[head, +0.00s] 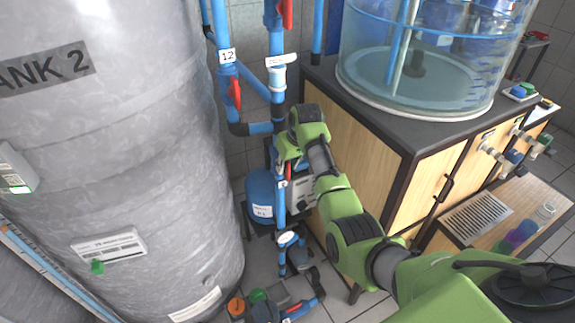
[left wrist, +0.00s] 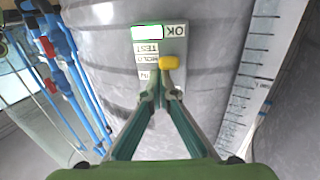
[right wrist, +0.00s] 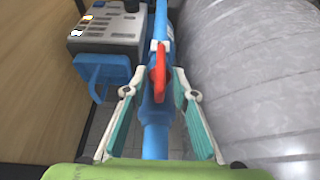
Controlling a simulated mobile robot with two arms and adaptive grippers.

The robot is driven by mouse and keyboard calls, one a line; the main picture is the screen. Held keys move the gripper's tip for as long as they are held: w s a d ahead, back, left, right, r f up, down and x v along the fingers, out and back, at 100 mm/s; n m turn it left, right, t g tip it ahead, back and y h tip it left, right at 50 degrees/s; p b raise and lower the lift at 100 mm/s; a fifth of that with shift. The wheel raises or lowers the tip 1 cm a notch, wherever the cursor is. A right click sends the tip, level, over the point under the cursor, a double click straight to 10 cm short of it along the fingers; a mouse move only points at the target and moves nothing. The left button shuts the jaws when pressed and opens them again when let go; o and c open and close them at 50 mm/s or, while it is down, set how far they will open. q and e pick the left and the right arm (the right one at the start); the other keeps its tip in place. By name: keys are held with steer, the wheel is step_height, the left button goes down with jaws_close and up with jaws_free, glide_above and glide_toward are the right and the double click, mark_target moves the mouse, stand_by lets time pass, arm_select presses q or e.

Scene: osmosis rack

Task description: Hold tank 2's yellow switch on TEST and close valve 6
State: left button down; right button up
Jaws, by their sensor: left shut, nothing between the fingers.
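The grey tank marked TANK 2 (head: 120,130) fills the left of the head view. Its switch panel (head: 14,172) shows at the left edge. In the left wrist view, the panel appears upside down with TEST and OK labels (left wrist: 176,31) and a lit green-edged window. The yellow switch (left wrist: 169,63) is beside the label below TEST. My left gripper (left wrist: 161,82) is shut and empty, its tips at the switch; contact is unclear. My right gripper (right wrist: 158,88) is open around a red valve handle (right wrist: 158,70), roughly in line with its blue pipe (right wrist: 155,135). No valve number is readable there.
A wooden cabinet (head: 365,150) with a clear water tank (head: 425,80) stands right of the pipes. A control box (right wrist: 107,30) and blue part (right wrist: 105,72) sit close left of the right gripper. The tank wall (right wrist: 260,80) is close on its right.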

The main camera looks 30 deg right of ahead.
steer(key=shift+c, duration=0.4)
jaws_close()
steer(key=shift+d, duration=0.1)
steer(key=y, duration=0.3)
steer(key=shift+s+d+f+m, duration=0.1)
steer(key=shift+d+f+m, duration=0.05)
steer(key=shift+d+m, duration=0.25)
steer(key=shift+d+f+m+y, duration=0.15)
steer(key=shift+d+m+y, duration=0.05)
steer(key=shift+y, duration=0.75)
steer(key=shift+d+f+m+y, duration=0.1)
steer(key=shift+d+m+y, duration=0.1)
steer(key=shift+y, duration=0.75)
steer(key=shift+a, duration=0.1)
